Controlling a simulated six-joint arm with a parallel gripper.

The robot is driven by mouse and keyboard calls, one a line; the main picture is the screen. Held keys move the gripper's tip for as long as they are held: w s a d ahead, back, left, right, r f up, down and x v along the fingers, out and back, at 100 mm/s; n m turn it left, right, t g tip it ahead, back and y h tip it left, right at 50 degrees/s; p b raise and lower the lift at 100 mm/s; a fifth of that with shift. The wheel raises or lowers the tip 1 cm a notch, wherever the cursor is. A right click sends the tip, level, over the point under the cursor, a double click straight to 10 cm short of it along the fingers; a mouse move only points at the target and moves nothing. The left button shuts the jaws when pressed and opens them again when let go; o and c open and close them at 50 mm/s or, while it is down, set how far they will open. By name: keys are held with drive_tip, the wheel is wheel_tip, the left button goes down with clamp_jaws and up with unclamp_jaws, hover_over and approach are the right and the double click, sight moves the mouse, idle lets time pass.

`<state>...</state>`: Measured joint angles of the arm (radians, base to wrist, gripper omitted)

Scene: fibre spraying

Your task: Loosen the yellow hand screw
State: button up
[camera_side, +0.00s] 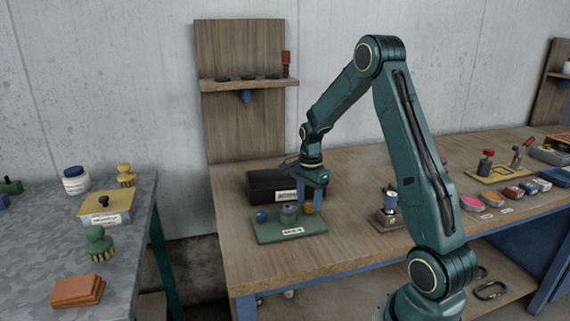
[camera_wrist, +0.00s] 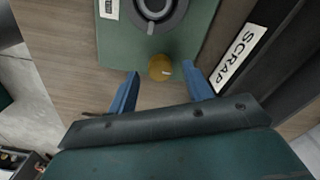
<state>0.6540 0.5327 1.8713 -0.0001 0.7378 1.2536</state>
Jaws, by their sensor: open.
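The yellow hand screw (camera_side: 309,209) is a small round knob at the right end of a green plate (camera_side: 284,236) on the wooden bench. In the wrist view the yellow hand screw (camera_wrist: 160,67) sits at the plate's edge, between the tips of my blue fingers. My gripper (camera_side: 312,203) points down over the screw. In the wrist view my gripper (camera_wrist: 163,74) is open, with a gap on each side of the screw and no contact visible. A grey round fitting (camera_side: 288,210) and a blue knob (camera_side: 262,216) are on the same plate.
A black box labelled SCRAP (camera_side: 268,182) stands close behind the plate; its label also shows in the wrist view (camera_wrist: 235,58). A small metal device (camera_side: 386,219) stands to the right. The bench (camera_side: 275,270) is clear in front of the plate.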

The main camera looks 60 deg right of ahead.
drive_tip(key=shift+f, duration=0.75)
drive_tip(key=c, duration=1)
drive_tip(key=shift+o, duration=0.2)
